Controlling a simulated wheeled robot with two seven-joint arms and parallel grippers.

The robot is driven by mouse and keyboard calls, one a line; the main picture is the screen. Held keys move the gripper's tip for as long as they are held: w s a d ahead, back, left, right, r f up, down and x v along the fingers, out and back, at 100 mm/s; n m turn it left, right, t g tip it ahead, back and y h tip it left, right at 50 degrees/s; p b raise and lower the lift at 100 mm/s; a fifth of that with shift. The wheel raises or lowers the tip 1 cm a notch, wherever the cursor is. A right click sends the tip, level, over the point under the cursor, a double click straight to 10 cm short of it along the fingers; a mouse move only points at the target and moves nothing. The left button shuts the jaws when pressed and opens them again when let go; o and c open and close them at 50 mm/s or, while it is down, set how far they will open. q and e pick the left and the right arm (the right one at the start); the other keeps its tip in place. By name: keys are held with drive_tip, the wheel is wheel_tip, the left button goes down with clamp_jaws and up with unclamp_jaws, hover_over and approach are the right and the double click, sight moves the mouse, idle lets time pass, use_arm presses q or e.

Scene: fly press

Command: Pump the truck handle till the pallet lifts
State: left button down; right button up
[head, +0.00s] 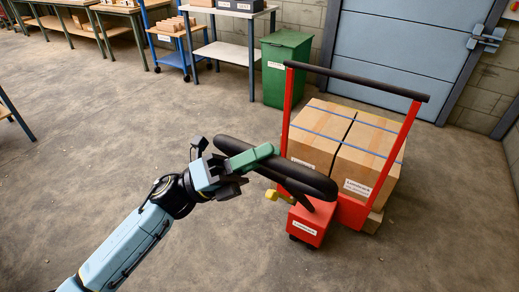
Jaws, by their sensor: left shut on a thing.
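The red pallet truck (312,222) stands right of centre, its small red housing at the front. Its black loop handle (305,181) is tilted out to the left over the floor. My left gripper (242,165) reaches in from the lower left and is shut on the left end of this handle, beside a green part (259,155). The pallet (374,222) shows only as a bit of wood under the boxes; most of it is hidden, and I cannot tell whether it is off the floor. My right gripper is out of view.
Strapped cardboard boxes (362,135) sit behind the red upright frame with its black top bar (355,80). A yellow knob (271,195) is by the housing. A green bin (287,65), a blue cart (180,50) and a blue door (405,50) stand behind.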

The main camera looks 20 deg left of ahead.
use_arm(q)
drive_tip(key=shift+w+a, duration=0.15)
drive_tip(key=shift+a, duration=0.15)
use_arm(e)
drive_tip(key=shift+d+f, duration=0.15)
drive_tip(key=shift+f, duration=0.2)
